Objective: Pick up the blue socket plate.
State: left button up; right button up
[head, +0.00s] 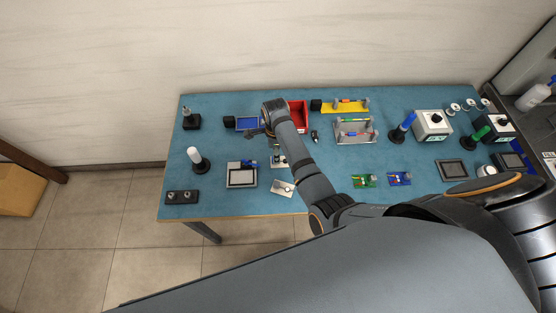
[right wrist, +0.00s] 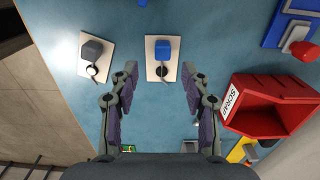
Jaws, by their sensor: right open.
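In the head view the plate (head: 279,161) lies just below my right gripper (head: 262,134), partly hidden by my arm. My left gripper is not in view.
A similar plate with a dark grey block (right wrist: 95,70) lies beside it. A red scrap bin (right wrist: 265,103) stands at the right of the right wrist view. A framed screen device (head: 242,177) lies left of the plates in the head view. Table edge (head: 235,218) is close.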

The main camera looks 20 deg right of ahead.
aim_at(281, 160)
jog(key=f, duration=0.5)
jog(key=shift+w, duration=0.2)
jog(key=shift+a, duration=0.1)
grip_shut()
